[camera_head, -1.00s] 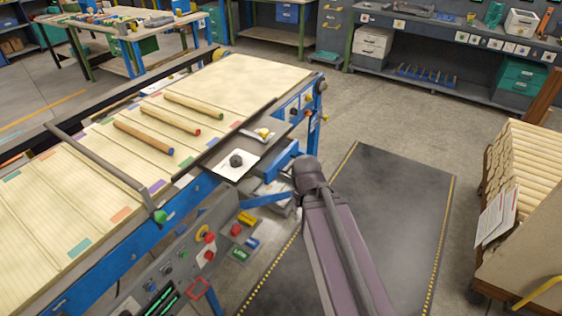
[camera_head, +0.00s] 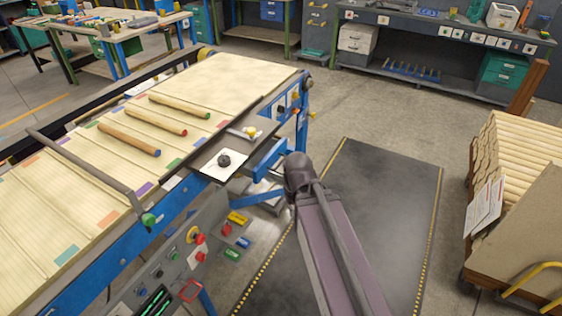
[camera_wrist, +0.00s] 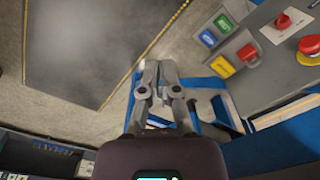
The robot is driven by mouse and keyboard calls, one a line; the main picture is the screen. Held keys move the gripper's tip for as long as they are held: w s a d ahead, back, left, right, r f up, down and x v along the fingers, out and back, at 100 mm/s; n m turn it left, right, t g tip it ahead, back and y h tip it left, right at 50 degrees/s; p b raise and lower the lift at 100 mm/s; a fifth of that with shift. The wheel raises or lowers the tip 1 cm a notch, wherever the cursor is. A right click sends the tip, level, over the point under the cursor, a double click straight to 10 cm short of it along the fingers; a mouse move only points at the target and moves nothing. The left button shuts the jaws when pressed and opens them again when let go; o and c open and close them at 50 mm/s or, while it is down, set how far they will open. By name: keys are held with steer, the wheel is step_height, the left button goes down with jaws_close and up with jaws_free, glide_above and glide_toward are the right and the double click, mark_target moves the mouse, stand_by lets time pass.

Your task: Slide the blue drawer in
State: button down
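The blue drawer (camera_head: 258,198) appears to be the blue-edged, open-topped part low beneath the end of the line, with grey shapes in it. My arm's end hides part of it in the head view. In the wrist view a blue rim (camera_wrist: 233,114) shows around pale grey shapes beside and beyond my gripper. My gripper (camera_wrist: 160,68) has its two fingers close together with nothing seen between them. It overlaps the drawer in this view; I cannot tell whether it touches it. My gripper's fingers are hidden in the head view.
A control panel (camera_head: 170,260) with a red stop button (camera_wrist: 311,45) and coloured switches stands beside the drawer. The line's slatted bed (camera_head: 80,200) carries three wooden rods. A dark floor mat (camera_head: 375,210) is clear. A cart of turned wood (camera_head: 520,160) stands at right.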

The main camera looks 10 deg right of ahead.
steer(key=w+d+f+m+t+y+b, duration=0.1)
steer(key=w+f+m+t+y+b, duration=0.25)
steer(key=w+f+y+b, duration=0.9)
steer(key=w+d+m+t+y+b, duration=0.1)
steer(key=w+d+m+t+b, duration=0.1)
steer(key=w+d+t+b, duration=0.3)
steer(key=w+d+m+t+y+b, duration=0.1)
steer(key=w+d+m+t+b, duration=0.2)
steer(key=d+b, duration=0.8)
steer(key=w+t+b, duration=0.2)
steer(key=w+b, duration=0.1)
steer(key=b, duration=0.2)
steer(key=shift+w+d+b, duration=0.3)
steer(key=shift+d+b, duration=0.05)
steer(key=shift+d, duration=0.05)
steer(key=p+x, duration=0.2)
steer(key=x, duration=1.2)
